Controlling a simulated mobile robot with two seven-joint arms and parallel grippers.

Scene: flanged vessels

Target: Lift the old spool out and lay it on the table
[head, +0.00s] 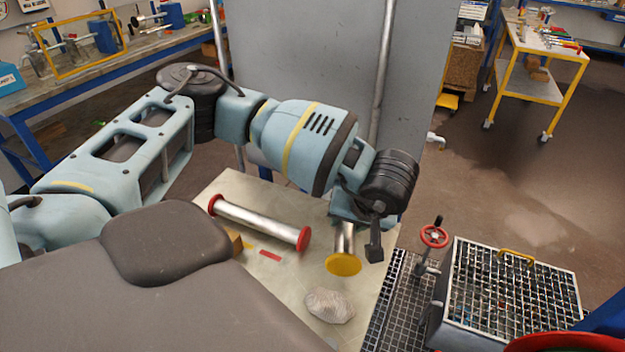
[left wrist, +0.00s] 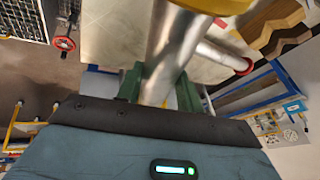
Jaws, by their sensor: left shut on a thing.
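My left gripper (head: 347,219) is shut on a metal spool (head: 346,238) with a yellow end flange (head: 343,264). The spool is tilted, yellow end towards the viewer, over the pale table (head: 218,187); I cannot tell whether it touches it. In the left wrist view, the green fingers of the left gripper (left wrist: 161,88) sit either side of the held spool's tube (left wrist: 172,52). Its far end is hidden by the gripper in the head view. A second spool (head: 262,223) with red end flanges lies on the table to the left. My right gripper is not in view.
A crumpled grey rag (head: 330,305) and a red strip (head: 270,255) lie on the table. Right of the table are a dark grating (head: 401,300), a red handwheel (head: 433,236) and a grid-topped box (head: 512,290). A grey panel (head: 300,60) stands behind.

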